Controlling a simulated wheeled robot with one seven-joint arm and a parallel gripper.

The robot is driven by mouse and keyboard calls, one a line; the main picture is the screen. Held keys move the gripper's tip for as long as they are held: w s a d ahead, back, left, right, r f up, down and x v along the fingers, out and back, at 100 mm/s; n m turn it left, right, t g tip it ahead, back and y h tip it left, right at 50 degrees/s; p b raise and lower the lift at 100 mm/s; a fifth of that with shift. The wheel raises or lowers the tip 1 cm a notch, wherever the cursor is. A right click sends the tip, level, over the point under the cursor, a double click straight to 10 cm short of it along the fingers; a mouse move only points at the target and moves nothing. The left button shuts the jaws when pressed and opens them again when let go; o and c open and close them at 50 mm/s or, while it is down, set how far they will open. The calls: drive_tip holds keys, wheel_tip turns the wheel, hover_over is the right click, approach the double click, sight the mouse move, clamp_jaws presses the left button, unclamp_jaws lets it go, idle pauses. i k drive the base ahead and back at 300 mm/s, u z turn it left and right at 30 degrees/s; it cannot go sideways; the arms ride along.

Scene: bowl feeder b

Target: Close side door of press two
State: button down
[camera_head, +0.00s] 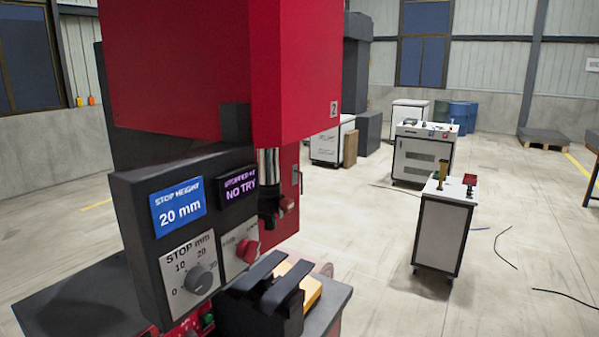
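The red press (200,75) marked "2" fills the left and middle of the view. Its dark control box (140,220) faces me, with a blue "STOP HEIGHT 20 mm" display and a purple display. Below the red head, a metal ram (268,170) comes down in front of a narrow red part (288,225) with a small handle-like detail. I cannot tell whether that part is the side door, nor how far a door stands open.
A yellow-orange block (309,289) lies on the dark press table (330,300), just beyond my gripper. The control box with its dial (199,279) and red knob (247,250) is close at left. White carts (441,230) stand at right. Cables lie on the otherwise open floor.

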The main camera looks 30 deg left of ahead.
sight(291, 177)
drive_tip(key=u, duration=0.35)
drive_tip(key=i, duration=3.1)
drive_tip(key=u, duration=3.25)
